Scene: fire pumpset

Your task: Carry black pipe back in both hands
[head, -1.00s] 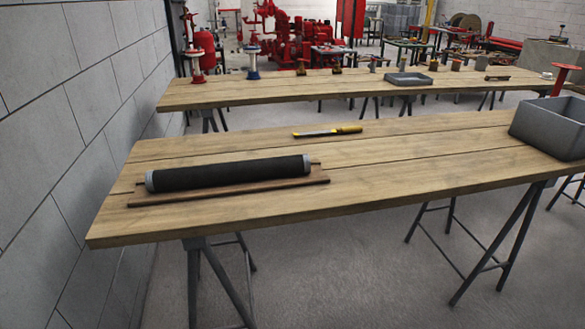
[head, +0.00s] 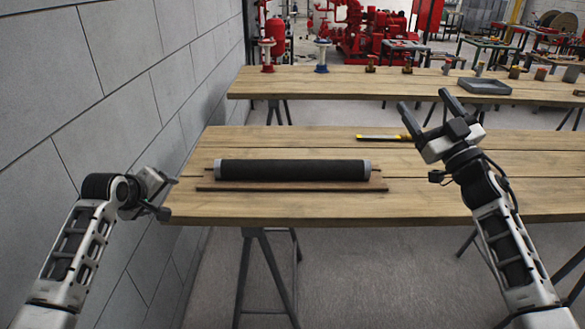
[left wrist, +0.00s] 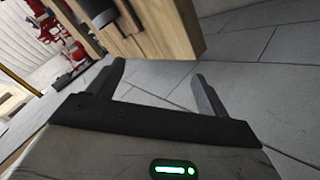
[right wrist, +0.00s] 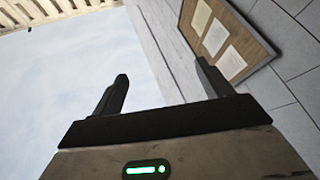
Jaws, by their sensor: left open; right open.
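The black pipe (head: 290,170), with grey ends, lies level on a dark brown wooden rack (head: 292,186) on the near wooden table (head: 300,208). My left gripper (head: 168,196) is open and empty beside the table's left edge, to the left of the pipe and apart from it. Its spread fingers also show in the left wrist view (left wrist: 160,85). My right gripper (head: 425,103) is open and empty, raised over the table to the right of the pipe, fingers pointing up. The right wrist view shows its open fingers (right wrist: 162,75) with nothing between them.
A yellow-handled tool (head: 385,137) lies behind the pipe, near my right gripper. A grey block wall (head: 120,80) runs close along my left side. A second table (head: 350,84) behind holds a grey tray (head: 484,86) and several small parts. The near table's front right is clear.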

